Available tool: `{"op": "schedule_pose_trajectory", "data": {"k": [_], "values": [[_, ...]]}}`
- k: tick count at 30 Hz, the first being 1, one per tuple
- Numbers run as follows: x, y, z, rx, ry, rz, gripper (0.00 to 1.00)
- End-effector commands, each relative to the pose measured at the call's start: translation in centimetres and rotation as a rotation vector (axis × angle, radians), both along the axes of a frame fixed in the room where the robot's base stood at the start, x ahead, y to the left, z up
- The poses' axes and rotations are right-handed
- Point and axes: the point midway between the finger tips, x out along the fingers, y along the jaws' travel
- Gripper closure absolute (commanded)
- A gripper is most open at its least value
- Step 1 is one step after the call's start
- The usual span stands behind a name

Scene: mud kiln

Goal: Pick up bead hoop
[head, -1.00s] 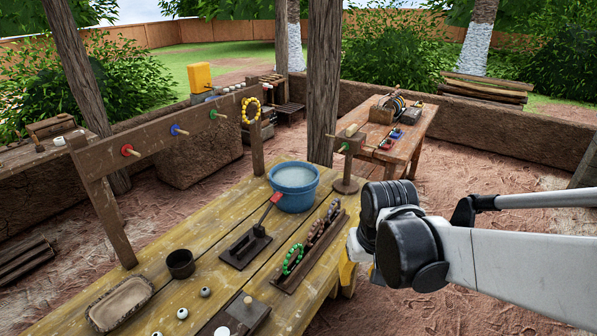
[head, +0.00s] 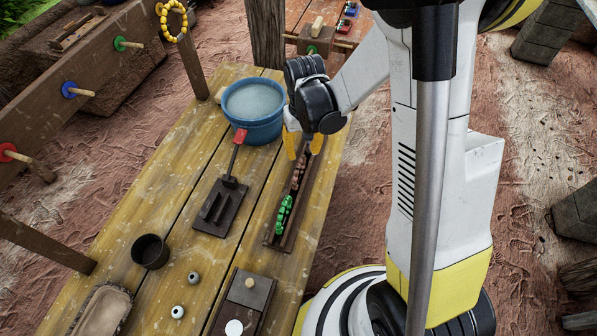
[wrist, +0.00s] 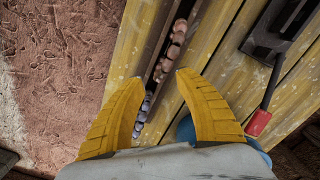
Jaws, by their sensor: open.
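A green bead hoop (head: 283,215) stands on edge in the near part of a narrow dark wooden rack (head: 279,241) on the table. A brown bead hoop (head: 299,172) stands behind it in the same rack; its reddish-brown beads show in the wrist view (wrist: 177,42). Greyish-purple beads (wrist: 144,108) show between my fingers in the wrist view. A yellow bead hoop (head: 174,21) hangs on a peg of the rail. My gripper (head: 304,150) is open and empty, above the rack's far end, pointing down; its yellow fingers straddle the rack line in the wrist view (wrist: 160,76).
A blue basin of water (head: 253,128) stands just left of my gripper. A dark cup (head: 150,252) and small beads are nearer. The peg rail (head: 95,75) runs along the left.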

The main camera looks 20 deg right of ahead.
Motion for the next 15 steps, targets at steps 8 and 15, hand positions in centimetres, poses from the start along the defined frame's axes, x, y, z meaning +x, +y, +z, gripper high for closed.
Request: {"op": "schedule_pose_trajectory", "data": {"k": [8,15], "values": [[0.8,-0.6,-3.6,0.000,0.000,0.000,0.60],[0.7,-0.5,-5.2,0.000,0.000,0.000,0.60]]}}
